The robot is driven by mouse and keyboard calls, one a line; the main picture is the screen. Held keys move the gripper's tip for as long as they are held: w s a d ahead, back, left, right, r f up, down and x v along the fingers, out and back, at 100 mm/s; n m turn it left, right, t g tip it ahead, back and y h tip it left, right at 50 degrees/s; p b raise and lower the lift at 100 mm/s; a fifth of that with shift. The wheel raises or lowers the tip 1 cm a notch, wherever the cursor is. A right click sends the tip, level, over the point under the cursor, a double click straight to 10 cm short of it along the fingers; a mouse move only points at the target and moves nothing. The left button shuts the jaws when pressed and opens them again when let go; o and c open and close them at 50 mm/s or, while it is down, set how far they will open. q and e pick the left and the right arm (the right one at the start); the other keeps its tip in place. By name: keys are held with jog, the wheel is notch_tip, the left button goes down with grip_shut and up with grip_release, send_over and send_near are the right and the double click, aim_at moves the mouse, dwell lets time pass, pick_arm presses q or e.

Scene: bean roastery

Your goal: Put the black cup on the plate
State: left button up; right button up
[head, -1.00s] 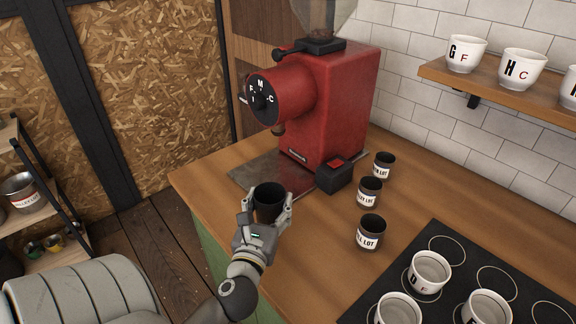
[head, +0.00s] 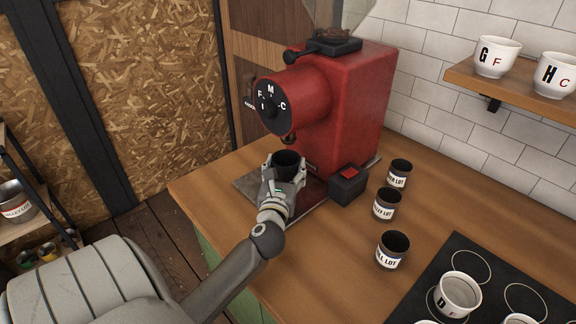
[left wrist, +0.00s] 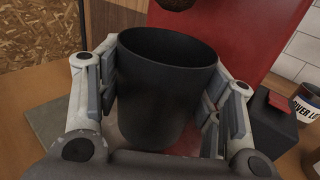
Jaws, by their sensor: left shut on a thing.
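The black cup (head: 287,160) is upright between the fingers of my left gripper (head: 285,170), which is shut on it. In the left wrist view the cup (left wrist: 160,90) stands between both fingers, its open rim up. The thin grey metal plate (head: 247,184) lies on the counter in front of the red grinder. The cup is over the plate, below and in front of the grinder's spout (head: 289,139). My gripper hides the cup's base, so I cannot tell whether it touches the plate. My right gripper is not in view.
The red grinder (head: 350,110) stands close behind the cup. A black box with a red button (head: 347,186) is right of the plate. Several labelled dark cups (head: 386,204) stand further right.

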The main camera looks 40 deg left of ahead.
aim_at(288, 161)
pick_arm(q)
jog(key=x, duration=0.3)
jog(key=shift+w+r, duration=0.1)
jog(key=shift+w, duration=0.05)
jog(key=shift+w+a, duration=0.2)
jog(key=shift+w, duration=0.1)
jog(key=shift+f, duration=0.35)
jog(key=shift+f+b, duration=0.3)
jog(key=shift+f, duration=1.2)
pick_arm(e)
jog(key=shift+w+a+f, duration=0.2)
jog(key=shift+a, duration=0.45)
pick_arm(q)
jog(key=shift+f, duration=0.1)
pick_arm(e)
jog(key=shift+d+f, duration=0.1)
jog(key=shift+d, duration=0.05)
pick_arm(q)
jog(key=o, duration=1.2)
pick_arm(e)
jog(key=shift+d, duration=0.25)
